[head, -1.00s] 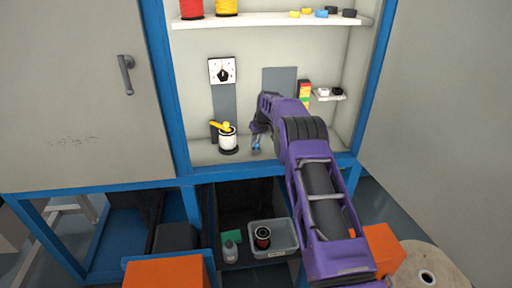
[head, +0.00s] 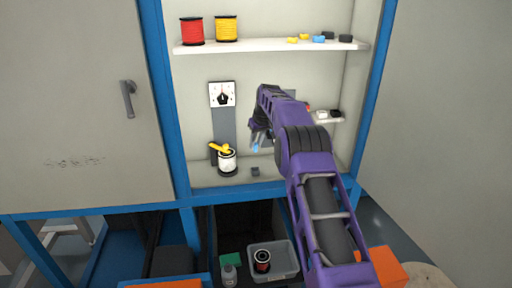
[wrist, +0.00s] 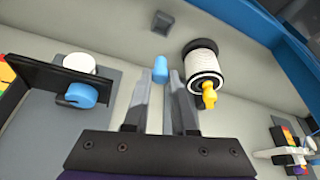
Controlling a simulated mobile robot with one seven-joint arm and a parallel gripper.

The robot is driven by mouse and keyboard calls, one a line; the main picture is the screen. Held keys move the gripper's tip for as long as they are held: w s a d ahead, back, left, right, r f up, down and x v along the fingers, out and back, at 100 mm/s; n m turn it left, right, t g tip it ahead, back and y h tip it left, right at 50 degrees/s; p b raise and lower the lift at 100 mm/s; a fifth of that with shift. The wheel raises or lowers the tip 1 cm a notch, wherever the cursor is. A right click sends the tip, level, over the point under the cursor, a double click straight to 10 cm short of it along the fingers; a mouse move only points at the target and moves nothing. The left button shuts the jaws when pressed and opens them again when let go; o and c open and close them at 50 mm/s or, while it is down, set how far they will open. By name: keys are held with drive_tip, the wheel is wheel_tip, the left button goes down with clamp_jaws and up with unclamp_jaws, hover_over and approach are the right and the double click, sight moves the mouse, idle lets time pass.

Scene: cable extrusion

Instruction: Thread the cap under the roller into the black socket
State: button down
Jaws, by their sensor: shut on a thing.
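My gripper (wrist: 160,80) is shut on a small blue cap (wrist: 160,68), which shows between its fingertips. In the head view my gripper (head: 259,136) holds it above the cabinet floor. A small dark block with a square recess, likely the black socket (wrist: 162,22), sits on the floor beyond the fingertips; it also shows in the head view (head: 255,171), apart from the cap. To the left in the wrist view, a white roller (wrist: 80,63) and a blue roller (wrist: 82,95) sit by a black bar. My arm hides them in the head view.
A white spool (wrist: 205,65) with a yellow handle (wrist: 209,95) stands close right of my gripper. A dial panel (head: 222,94) is on the back wall. A shelf (head: 270,45) with spools and small caps is above. Blue frame posts bound the cabinet.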

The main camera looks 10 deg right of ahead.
idle(0.4)
drive_tip(key=shift+w+a+f+p, duration=0.1)
drive_tip(key=shift+w+a+f, duration=0.05)
drive_tip(key=shift+a+f, duration=1)
drive_tip(key=shift+w+a+f+p, duration=0.1)
drive_tip(key=shift+w+a+f, duration=0.1)
drive_tip(key=shift+a+f, duration=0.9)
drive_tip(key=shift+w+a+f+p, duration=0.15)
drive_tip(key=shift+a+f, duration=0.55)
drive_tip(key=shift+f, duration=0.85)
